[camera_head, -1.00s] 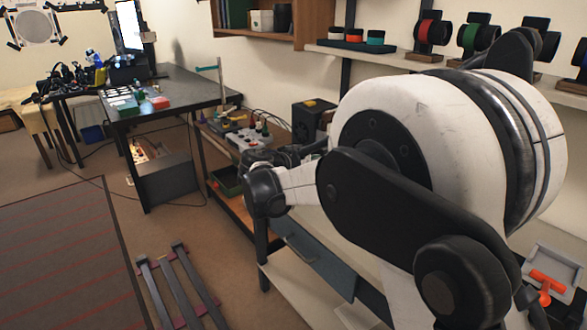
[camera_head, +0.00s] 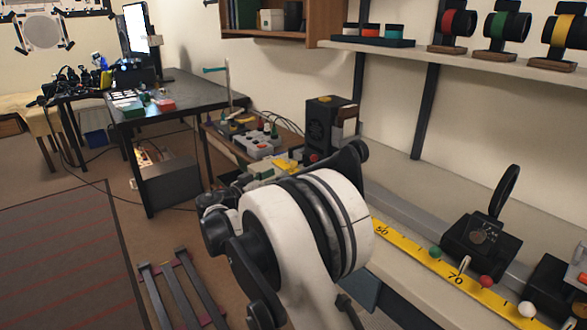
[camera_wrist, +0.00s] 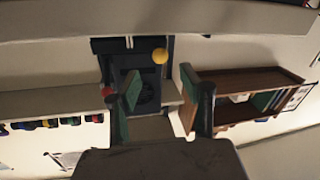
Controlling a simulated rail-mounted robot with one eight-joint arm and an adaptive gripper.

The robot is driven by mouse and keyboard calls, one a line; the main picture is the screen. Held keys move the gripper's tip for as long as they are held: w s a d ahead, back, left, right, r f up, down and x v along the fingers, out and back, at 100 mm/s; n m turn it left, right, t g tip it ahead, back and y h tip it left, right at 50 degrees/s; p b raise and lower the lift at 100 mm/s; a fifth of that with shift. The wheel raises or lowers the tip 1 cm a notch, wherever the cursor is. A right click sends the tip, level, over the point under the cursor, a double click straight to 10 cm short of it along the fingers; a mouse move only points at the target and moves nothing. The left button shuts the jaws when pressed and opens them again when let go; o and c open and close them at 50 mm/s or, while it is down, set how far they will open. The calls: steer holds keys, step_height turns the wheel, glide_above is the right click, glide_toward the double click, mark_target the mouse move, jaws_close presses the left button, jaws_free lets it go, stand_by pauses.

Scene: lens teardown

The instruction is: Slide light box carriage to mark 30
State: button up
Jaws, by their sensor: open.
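A black box with a round vented face, which looks like the light box (camera_head: 325,125), stands at the far end of the bench in the head view. A red knob (camera_head: 313,157) shows at its base. In the wrist view a black vented box (camera_wrist: 150,92) shows beyond my gripper (camera_wrist: 158,90), between its two spread fingers.
A black carriage with a round holder (camera_head: 485,240) stands near mark 70, with another black carriage (camera_head: 555,285) to its right. A wall shelf (camera_head: 470,62) holds coloured spools above.

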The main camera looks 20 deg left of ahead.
mark_target(294, 165)
steer(key=b+x, duration=0.1)
steer(key=x, duration=0.8)
steer(key=shift+b, duration=0.4)
jaws_close()
